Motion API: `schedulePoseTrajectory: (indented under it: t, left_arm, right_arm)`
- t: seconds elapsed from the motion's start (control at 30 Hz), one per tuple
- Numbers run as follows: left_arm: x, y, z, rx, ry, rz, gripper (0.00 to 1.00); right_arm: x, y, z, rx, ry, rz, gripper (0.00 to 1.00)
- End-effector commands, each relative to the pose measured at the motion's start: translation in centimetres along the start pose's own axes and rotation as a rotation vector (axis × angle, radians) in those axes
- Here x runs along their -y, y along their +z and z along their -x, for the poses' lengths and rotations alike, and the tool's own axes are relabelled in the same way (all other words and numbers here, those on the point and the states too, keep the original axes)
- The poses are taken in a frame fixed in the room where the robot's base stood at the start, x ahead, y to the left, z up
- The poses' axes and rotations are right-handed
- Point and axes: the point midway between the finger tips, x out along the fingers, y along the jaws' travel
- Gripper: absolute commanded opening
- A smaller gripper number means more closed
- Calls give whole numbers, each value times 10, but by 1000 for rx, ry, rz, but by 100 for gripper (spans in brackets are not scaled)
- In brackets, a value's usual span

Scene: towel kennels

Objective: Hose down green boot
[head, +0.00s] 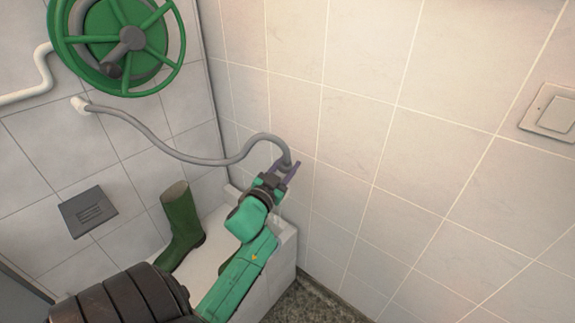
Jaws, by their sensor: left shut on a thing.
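A grey hose (196,160) runs from a white wall fitting to my left gripper (290,172). My left gripper is shut on the hose near its end, up and to the right of the boot and apart from it. The hose's tip is partly hidden by the fingers, and I see no clear water. My right gripper is not in view.
A green hose reel (87,48) is on the left wall at the top. A dark wall plate (88,212) is left of the boot. A white switch (556,113) is on the right wall. Speckled floor (312,305) shows below the ledge.

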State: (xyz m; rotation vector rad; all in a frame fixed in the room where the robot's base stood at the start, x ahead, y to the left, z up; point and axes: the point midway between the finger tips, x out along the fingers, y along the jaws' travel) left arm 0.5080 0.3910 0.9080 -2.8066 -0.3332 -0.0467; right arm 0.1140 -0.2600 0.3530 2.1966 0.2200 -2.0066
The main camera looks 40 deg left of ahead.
Motion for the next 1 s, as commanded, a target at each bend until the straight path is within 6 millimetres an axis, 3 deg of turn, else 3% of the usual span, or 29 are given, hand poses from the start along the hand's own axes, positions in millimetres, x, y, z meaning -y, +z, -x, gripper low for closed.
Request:
schedulePoseTrajectory:
  t: [0.2,0.77,1.0]
  left_arm:
    - [-4,12,1,-4,0,-2,0]
    - [-10,9,-29,-5,1,-2,0]
    - [-5,-7,-30,-4,1,0,0]
  right_arm:
    - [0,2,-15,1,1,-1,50]
    - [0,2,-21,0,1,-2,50]
    - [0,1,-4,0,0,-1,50]
